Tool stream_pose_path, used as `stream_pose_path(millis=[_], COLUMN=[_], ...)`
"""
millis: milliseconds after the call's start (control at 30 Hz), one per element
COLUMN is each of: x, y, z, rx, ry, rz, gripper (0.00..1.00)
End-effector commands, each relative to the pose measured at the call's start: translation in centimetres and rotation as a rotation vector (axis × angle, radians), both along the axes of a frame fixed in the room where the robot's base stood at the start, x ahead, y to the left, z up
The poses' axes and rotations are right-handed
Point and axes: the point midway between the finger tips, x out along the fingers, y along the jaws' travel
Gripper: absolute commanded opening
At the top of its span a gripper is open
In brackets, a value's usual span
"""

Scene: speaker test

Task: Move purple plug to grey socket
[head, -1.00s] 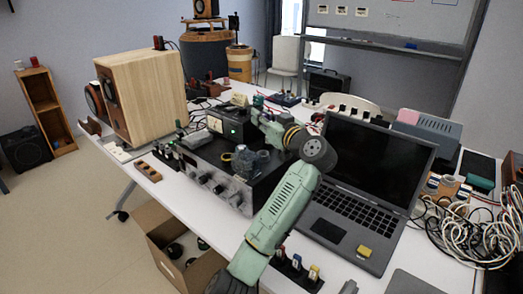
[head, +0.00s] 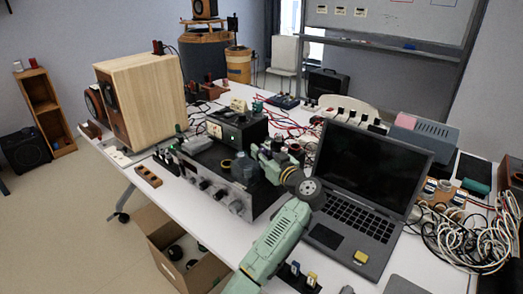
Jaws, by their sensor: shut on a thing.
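I cannot pick out the purple plug or the grey socket for certain. A blue plug (head: 295,267) and a yellow plug (head: 311,278) stand at the table's front edge, just right of my arm.
An open laptop (head: 365,185) stands close on the right. A wooden speaker (head: 145,100) stands at the left, and a black box (head: 238,128) behind the amplifier. Tangled white cables (head: 455,235) lie at the far right. A cardboard box (head: 172,245) sits below.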

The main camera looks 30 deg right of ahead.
Motion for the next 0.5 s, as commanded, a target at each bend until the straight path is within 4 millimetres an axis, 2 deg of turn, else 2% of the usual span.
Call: stream_pose_path(millis=[433,467,500], x=[0.02,0.03,0.03], y=[0.03,0.04,0.04], z=[-0.71,-0.52,-0.50], rx=[-0.002,-0.002,-0.001], ry=[0.000,-0.001,0.000], rz=[0.001,0.001,0.001], gripper=[0.00,0.22,0.24])
